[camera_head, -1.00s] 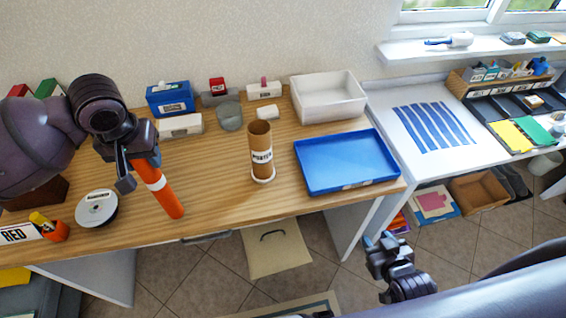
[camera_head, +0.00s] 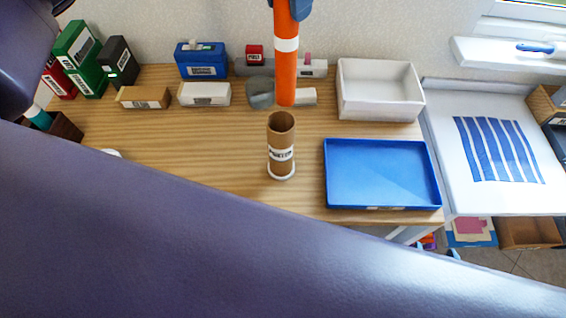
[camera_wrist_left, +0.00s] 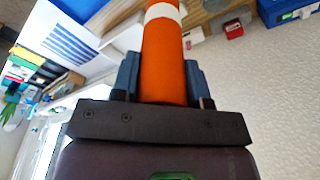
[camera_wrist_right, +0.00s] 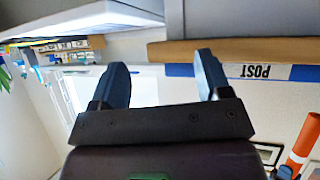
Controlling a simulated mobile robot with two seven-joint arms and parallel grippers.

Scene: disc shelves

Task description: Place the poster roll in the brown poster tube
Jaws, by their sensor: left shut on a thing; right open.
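The orange poster roll (camera_head: 286,70) with a white band hangs upright in my left gripper (camera_head: 289,6), which is shut on its upper part at the top of the head view. The left wrist view shows the roll (camera_wrist_left: 166,60) between both fingers. The brown poster tube (camera_head: 281,138) stands upright on the table with its open mouth up. The roll's lower end appears just above the mouth and slightly to its right, apart from it. My right gripper (camera_head: 436,252) is open and empty beyond the table's front right edge, also seen in the right wrist view (camera_wrist_right: 160,75).
A blue tray (camera_head: 380,175) lies right of the tube, with a white bin (camera_head: 378,90) behind it. A grey cup (camera_head: 260,93) and small boxes stand along the back. My arm covers the front of the table.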

